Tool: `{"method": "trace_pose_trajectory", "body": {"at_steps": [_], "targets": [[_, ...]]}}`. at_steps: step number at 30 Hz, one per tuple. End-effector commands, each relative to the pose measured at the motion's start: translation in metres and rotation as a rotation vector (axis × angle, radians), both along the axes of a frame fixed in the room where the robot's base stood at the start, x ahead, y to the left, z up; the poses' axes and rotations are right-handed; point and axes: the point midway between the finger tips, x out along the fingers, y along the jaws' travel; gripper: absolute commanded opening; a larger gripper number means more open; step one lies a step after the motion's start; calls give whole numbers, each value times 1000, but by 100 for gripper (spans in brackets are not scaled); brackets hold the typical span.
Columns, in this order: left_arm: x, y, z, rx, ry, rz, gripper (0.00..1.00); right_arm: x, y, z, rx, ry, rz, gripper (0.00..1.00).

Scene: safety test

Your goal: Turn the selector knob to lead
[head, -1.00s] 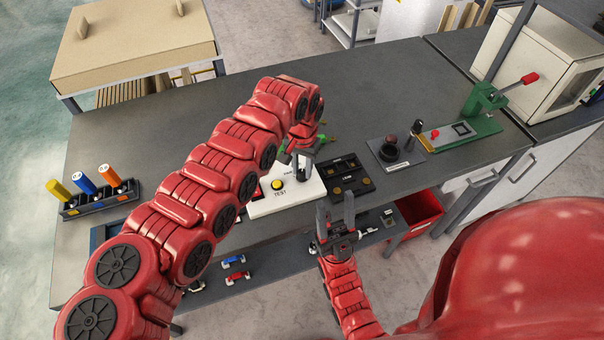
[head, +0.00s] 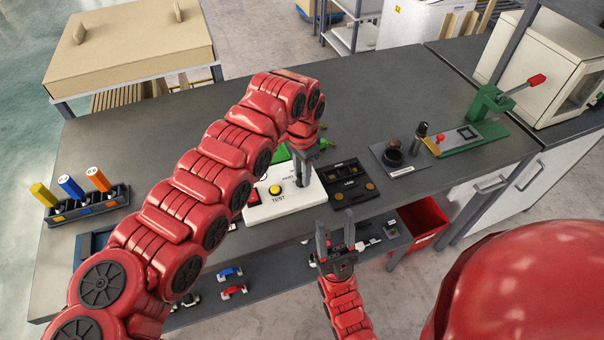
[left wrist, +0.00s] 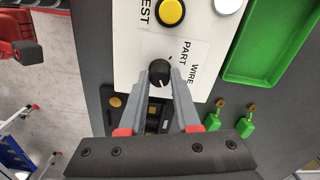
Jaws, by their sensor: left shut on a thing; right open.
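The white tester box (head: 262,209) lies on the grey bench, with a yellow TEST button (head: 275,190). In the left wrist view a black round selector knob (left wrist: 160,72) stands on the box's white panel (left wrist: 128,45), beside the printed words PART and WIRE. My left gripper (left wrist: 161,76) is shut on the knob, one finger on each side; I cannot clearly read where the knob points. In the head view my left gripper (head: 301,176) reaches down onto the box and hides the knob. My right gripper (head: 336,236) is open and empty in front of the bench.
A black tray (head: 346,184) is right of the box. A green tray (left wrist: 275,42) and green clips (left wrist: 213,121) are close to the left gripper. A green lever press (head: 490,105), red bin (head: 424,220) and marker rack (head: 88,205) stand farther off. The bench's back middle is clear.

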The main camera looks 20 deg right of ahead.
Motion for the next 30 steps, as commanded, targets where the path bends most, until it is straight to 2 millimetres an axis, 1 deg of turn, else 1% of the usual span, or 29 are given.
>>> {"method": "trace_pose_trajectory", "body": {"at_steps": [11, 12, 16, 17, 26, 29, 30], "targets": [[1, 0, 1, -2, -3, -4, 0, 0, 0, 0, 0, 0, 0, 50], [1, 0, 1, -2, -3, -4, 35, 0, 0, 0, 0, 0, 0, 50], [1, 0, 1, -1, -2, -4, 58, 0, 0, 0, 0, 0, 0, 50], [1, 0, 1, -1, -2, -4, 62, 0, 0, 0, 0, 0, 0, 50], [0, 0, 1, -1, -1, -4, 62, 0, 0, -1, 0, 0, 0, 50], [0, 0, 8, -1, 0, -4, 62, 0, 0, -3, 0, 0, 0, 50], [0, 0, 13, -1, 0, -4, 62, 0, 0, -4, 0, 0, 0, 50]]}}
